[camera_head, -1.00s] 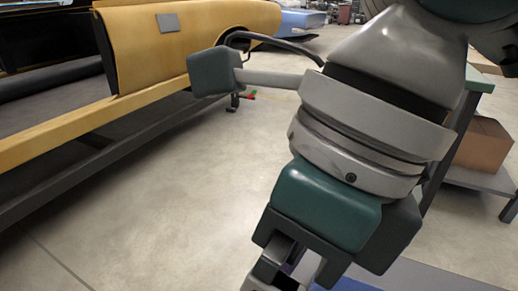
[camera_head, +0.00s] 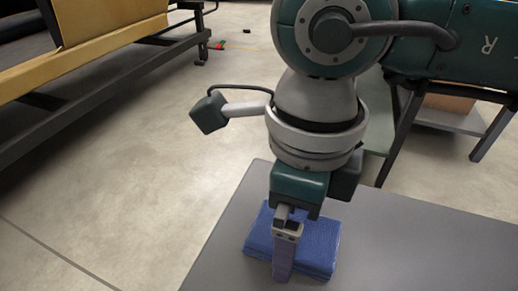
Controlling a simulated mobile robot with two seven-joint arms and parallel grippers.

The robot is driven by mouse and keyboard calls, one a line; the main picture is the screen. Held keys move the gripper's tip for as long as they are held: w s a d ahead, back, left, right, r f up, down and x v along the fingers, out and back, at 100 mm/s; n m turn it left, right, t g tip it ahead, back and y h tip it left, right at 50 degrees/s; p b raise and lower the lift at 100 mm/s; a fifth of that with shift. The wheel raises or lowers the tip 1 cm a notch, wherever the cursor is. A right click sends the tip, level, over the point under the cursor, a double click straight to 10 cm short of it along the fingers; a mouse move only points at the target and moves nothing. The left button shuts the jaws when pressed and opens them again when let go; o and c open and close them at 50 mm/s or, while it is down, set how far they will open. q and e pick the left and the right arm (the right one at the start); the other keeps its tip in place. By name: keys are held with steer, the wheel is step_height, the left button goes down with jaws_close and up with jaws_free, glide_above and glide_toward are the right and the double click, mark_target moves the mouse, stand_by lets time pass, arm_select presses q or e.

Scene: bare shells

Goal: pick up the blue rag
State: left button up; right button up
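The blue rag (camera_head: 320,245) lies folded into a thick, flat, roughly square pad on a grey tabletop (camera_head: 420,255), near its left edge. My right gripper (camera_head: 284,262) points down over the rag's left and front part. Its near finger overlaps the rag in the picture and hides part of it. The fingers are seen nearly in line, so the gap between them is hidden, and I cannot tell whether they touch the rag. My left gripper is not in view.
Bare concrete floor (camera_head: 130,190) lies left of the tabletop. A yellow panelled frame on a dark stand (camera_head: 120,75) is at the upper left. A cardboard box (camera_head: 448,103) sits on a low shelf behind my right arm.

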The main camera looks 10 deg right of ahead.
steer(key=shift+f, duration=0.35)
steer(key=shift+c, duration=0.4)
steer(key=c, duration=1.1)
